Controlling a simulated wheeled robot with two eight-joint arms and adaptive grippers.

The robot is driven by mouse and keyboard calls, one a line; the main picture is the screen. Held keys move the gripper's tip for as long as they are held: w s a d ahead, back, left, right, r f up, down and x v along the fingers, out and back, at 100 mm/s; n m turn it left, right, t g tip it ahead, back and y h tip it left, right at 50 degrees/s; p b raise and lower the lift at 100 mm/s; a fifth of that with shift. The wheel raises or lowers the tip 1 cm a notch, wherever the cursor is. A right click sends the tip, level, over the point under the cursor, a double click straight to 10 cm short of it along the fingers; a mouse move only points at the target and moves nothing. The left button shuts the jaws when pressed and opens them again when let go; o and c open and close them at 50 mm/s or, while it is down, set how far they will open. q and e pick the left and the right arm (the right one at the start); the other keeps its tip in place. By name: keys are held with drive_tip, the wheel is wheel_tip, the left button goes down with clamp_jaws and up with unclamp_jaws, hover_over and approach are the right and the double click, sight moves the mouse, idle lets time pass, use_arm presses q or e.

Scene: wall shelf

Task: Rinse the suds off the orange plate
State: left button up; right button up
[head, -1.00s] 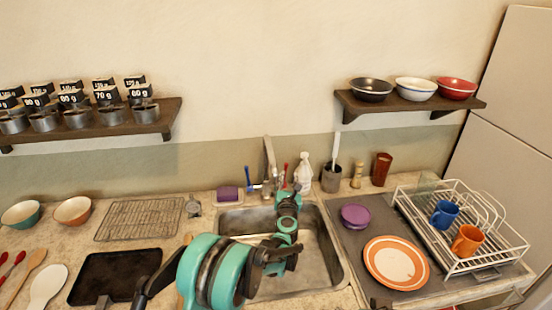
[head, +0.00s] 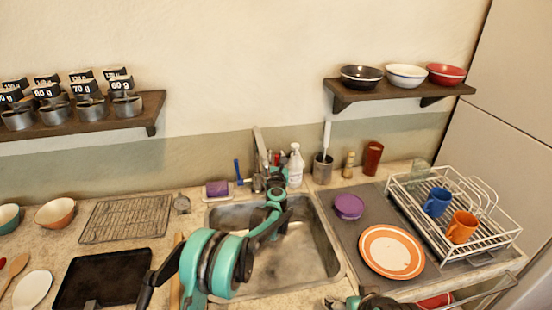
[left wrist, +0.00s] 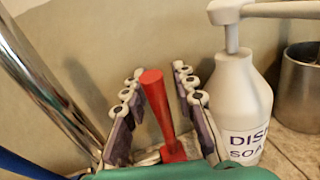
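The orange plate (head: 391,251) with a pale ring lies flat on the grey mat right of the sink (head: 300,262); I cannot make out suds on it. The tap (head: 260,150) stands behind the sink, with a blue lever (head: 238,170) on its left and a red lever (left wrist: 155,95) on its right. My left gripper (head: 277,180) reaches over the sink to the tap. In the left wrist view its fingers (left wrist: 153,90) are open on both sides of the red lever, with gaps visible. Part of my right arm shows at the bottom edge; its gripper is unclear.
A soap bottle (head: 296,166) stands close right of my left gripper. A utensil pot (head: 322,168), a purple bowl (head: 348,206) and a dish rack (head: 490,235) with a blue mug (head: 437,202) and an orange mug (head: 461,227) are further right. A purple sponge (head: 217,188) sits left.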

use_arm(q)
drive_tip(key=shift+c, duration=0.3)
clamp_jaws()
drive_tip(key=shift+s, duration=0.1)
drive_tip(key=shift+s+t+b, duration=0.25)
drive_tip(key=shift+t+b, duration=0.15)
drive_tip(key=shift+b, duration=0.1)
drive_tip(key=shift+s+d+r+m+t+b, duration=0.2)
drive_tip(key=shift+s+m+t+b, duration=0.1)
drive_tip(key=shift+s+t+b, duration=0.35)
drive_tip(key=shift+w, duration=0.1)
drive_tip(key=shift+o, duration=0.3)
unclamp_jaws()
